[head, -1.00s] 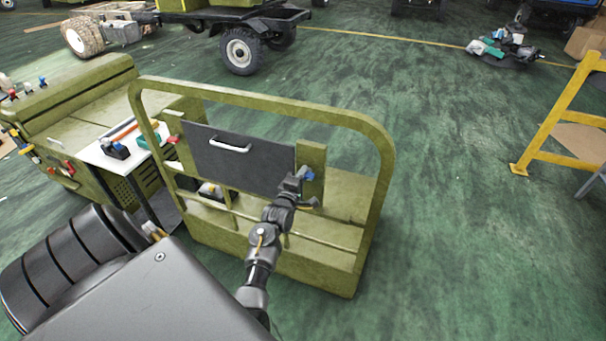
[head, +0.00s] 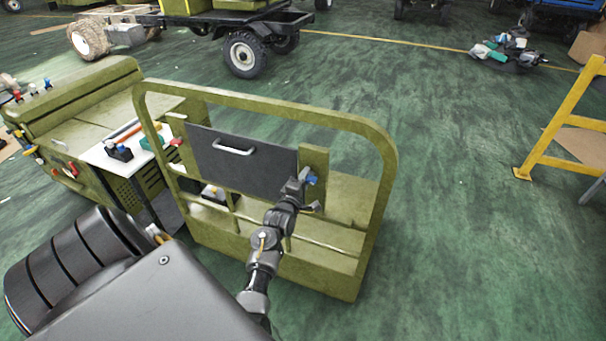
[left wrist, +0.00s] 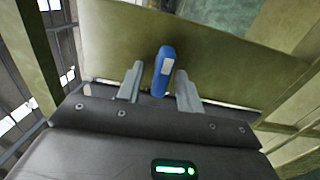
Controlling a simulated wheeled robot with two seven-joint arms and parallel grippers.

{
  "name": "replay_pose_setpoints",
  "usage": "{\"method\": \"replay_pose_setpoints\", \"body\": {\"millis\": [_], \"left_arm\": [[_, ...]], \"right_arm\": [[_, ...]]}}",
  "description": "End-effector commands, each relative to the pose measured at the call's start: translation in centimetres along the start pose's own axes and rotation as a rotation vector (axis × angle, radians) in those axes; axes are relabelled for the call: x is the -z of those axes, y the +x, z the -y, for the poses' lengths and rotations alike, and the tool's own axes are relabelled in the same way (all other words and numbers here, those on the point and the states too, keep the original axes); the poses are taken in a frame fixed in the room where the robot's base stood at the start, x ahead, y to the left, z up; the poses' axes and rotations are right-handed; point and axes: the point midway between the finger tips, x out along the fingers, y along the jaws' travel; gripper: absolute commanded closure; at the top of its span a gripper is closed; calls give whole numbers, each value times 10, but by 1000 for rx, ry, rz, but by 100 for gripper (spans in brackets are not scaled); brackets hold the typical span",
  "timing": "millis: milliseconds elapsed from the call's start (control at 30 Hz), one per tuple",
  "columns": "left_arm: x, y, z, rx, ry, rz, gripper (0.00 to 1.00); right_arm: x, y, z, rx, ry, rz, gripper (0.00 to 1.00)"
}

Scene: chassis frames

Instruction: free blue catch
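The blue catch (head: 312,180) sits on an olive post at the right edge of a dark grey panel (head: 243,161) with a white handle (head: 234,150). My left gripper (head: 301,182) is at the catch and partly covers it in the head view. In the left wrist view the blue catch (left wrist: 163,72), with a pale patch on it, stands between the two open fingers (left wrist: 159,88), with a visible gap on each side. A red catch (head: 177,142) is at the panel's left side. My right gripper is not in view.
An olive tubular frame (head: 385,185) arches around the panel and my left arm reaches in at its front. An olive cabinet (head: 75,100) and a white tray (head: 110,154) with small parts stand left. A yellow barrier (head: 560,120) is at right; the floor between is clear.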

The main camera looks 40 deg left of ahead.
Motion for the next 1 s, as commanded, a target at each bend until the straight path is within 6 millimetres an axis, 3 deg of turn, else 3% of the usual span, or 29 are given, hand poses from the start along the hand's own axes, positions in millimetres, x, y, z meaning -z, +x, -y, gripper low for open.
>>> {"method": "replay_pose_setpoints", "body": {"millis": [500, 700, 1000], "left_arm": [[-1, -89, 3, 2, 0, 1, 64], [-1, -104, 1, 1, 0, 1, 64], [-1, -105, 0, 1, -1, 1, 64]], "right_arm": [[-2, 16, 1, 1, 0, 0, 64], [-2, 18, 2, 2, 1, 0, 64], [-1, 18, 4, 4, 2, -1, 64]]}}
